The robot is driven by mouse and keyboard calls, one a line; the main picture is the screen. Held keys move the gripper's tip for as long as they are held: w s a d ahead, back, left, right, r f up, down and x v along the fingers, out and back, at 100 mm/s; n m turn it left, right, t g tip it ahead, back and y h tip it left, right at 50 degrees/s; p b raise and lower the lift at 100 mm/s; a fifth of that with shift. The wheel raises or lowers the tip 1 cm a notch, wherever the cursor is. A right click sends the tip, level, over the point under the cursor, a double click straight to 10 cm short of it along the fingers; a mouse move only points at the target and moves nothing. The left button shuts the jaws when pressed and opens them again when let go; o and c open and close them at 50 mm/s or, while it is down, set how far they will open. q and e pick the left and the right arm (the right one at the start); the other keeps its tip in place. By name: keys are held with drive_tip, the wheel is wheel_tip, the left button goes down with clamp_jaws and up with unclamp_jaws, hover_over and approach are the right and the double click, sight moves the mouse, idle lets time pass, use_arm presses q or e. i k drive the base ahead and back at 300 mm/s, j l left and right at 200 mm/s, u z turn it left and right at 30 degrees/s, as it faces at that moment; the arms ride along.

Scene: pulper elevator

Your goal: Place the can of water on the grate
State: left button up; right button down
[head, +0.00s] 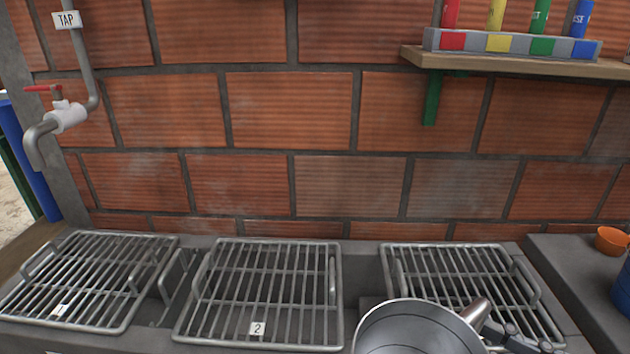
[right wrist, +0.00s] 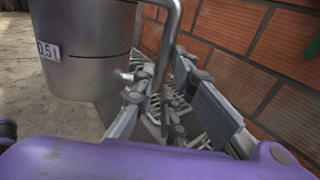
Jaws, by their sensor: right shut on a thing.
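The metal can (head: 415,330) is at the bottom of the head view, in front of the right grate (head: 450,262). Its open top shows a grey inside; I cannot tell the water level. In the right wrist view the can (right wrist: 85,65) looks roughly upright, with a "0.5 l" label and a side handle. My right gripper (head: 508,338) is shut on the can's handle, as the right wrist view also shows (right wrist: 163,105). Grate 1 (head: 95,270) is at the left and grate 2 (head: 265,290) in the middle, both empty. My left gripper is not in view.
A tap (head: 68,117) with a red lever hangs at the left wall. A brick wall (head: 290,110) stands behind the grates. A shelf (head: 540,66) with coloured tubes is at upper right. An orange bowl (head: 611,240) sits on the right counter.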

sight(98, 277)
drive_tip(key=j, duration=3.15)
drive_tip(key=k+j, duration=0.1)
drive_tip(key=j, duration=1.5)
drive_tip(key=i+z, duration=0.05)
